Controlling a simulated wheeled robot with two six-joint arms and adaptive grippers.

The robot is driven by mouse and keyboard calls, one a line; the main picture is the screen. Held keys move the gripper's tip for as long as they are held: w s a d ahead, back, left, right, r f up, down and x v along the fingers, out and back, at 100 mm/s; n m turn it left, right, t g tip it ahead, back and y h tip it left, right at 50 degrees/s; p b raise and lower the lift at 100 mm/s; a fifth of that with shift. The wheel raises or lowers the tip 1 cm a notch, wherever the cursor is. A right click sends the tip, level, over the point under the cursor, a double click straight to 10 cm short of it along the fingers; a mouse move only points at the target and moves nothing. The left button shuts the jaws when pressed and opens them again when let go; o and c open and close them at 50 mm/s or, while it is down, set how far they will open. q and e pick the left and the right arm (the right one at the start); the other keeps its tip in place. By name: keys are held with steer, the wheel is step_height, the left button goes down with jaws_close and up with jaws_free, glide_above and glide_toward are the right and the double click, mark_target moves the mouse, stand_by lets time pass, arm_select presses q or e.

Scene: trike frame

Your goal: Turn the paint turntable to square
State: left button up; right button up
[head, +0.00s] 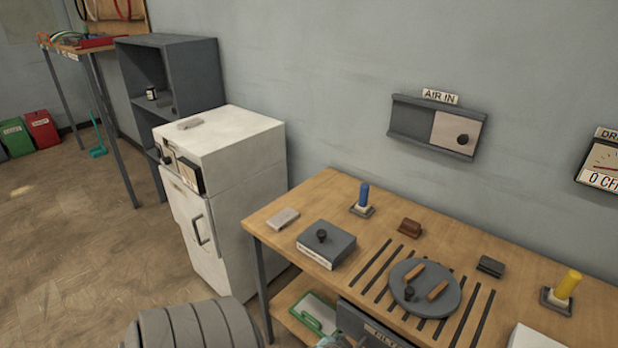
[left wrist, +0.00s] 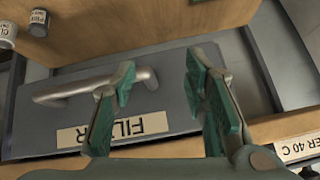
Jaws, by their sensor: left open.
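The paint turntable (head: 418,306) is a round grey disc on the wooden bench, over a row of dark slots. It carries two parallel wooden bars (head: 437,290) and a small dark knob (head: 409,293) near its front. The bars look turned somewhat from the line of the slots; I cannot tell the exact angle. My left gripper (left wrist: 158,72) has its teal fingers apart and empty in the left wrist view. It is in front of a grey drawer (left wrist: 180,108) labelled FILTER, with a bar handle (left wrist: 95,88) beside the left finger. The turntable is outside that view. My right gripper is not seen.
On the bench are a grey box with a knob (head: 327,243), a blue-handled tool (head: 363,196), a brown block (head: 410,227), a dark block (head: 490,266) and a yellow-handled tool (head: 567,285). A white cabinet (head: 225,150) stands left. An AIR IN panel (head: 410,120) is on the wall.

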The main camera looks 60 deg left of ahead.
arm_select(q)
steer(key=s+d+f+m+g+h, duration=0.1)
steer(key=s+d+f+g, duration=0.2)
steer(key=s+f, duration=0.9)
step_height(320, 180, down, 4)
steer(key=shift+s+f+b, duration=0.15)
steer(key=shift+f+b, duration=0.05)
steer(key=shift+b, duration=0.25)
